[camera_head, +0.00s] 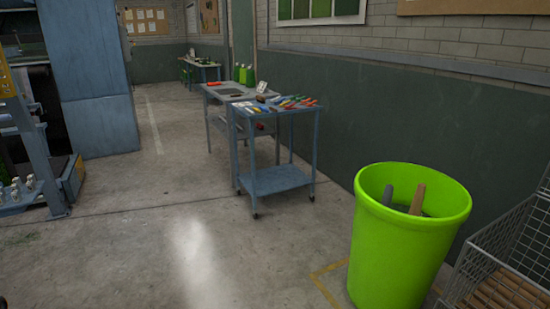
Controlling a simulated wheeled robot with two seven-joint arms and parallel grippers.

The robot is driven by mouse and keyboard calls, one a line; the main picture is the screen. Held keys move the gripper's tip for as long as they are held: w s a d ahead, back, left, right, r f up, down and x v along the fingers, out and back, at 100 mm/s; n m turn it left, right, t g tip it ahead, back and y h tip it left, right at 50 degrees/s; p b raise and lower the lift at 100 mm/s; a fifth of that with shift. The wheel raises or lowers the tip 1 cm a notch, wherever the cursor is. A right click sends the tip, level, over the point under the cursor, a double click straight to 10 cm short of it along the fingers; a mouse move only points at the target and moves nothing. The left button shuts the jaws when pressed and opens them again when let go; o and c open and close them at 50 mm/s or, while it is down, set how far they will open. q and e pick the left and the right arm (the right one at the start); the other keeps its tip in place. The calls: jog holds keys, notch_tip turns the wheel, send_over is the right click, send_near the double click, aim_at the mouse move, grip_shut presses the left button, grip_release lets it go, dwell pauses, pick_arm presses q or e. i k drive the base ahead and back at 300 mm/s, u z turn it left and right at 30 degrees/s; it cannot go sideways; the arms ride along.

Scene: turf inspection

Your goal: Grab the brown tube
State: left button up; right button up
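The brown tube (417,199) stands tilted inside a bright green bin (397,255) at the right front. Neither of my grippers shows in the head view.
A wire basket (510,255) stands right of the bin, close to it. A blue-grey cart (275,180) with tools on top stands mid-room, before a workbench (222,91). A dark green-grey wall (430,125) runs behind the bin. The concrete floor (170,240) at left front is clear.

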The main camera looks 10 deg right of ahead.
aim_at(415, 209)
jog(key=u, duration=0.25)
jog(key=i, duration=2)
jog(key=z, duration=0.3)
jog(key=i, duration=1.8)
jog(key=z, duration=1.95)
jog(key=i, duration=0.9)
jog(key=z, duration=0.85)
